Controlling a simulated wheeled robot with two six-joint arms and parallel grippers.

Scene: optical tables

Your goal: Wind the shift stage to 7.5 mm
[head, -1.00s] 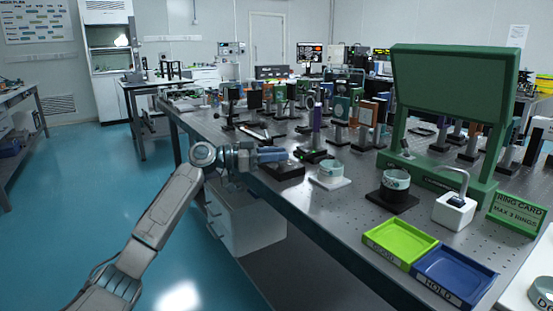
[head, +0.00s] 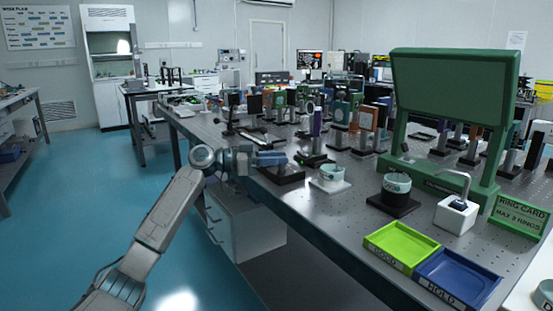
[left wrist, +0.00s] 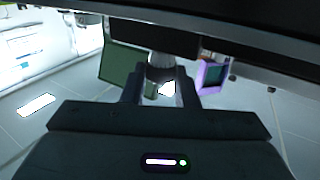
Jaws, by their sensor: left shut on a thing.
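My left gripper (head: 272,158) is at the near left edge of the optical table, just above a low black block (head: 287,174) that I take to be the base of the shift stage. In the left wrist view the two fingers (left wrist: 160,92) are shut on a small silver round knob (left wrist: 160,68) below a dark body (left wrist: 155,38). The scale and its reading cannot be made out in either view. My right gripper is not in view.
A purple post (head: 315,122) stands just behind the stage. A ring on a white base (head: 333,185) and one on a black base (head: 394,203) stand to the right. Green (head: 400,243) and blue (head: 455,282) trays lie at the front edge. Floor to the left is clear.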

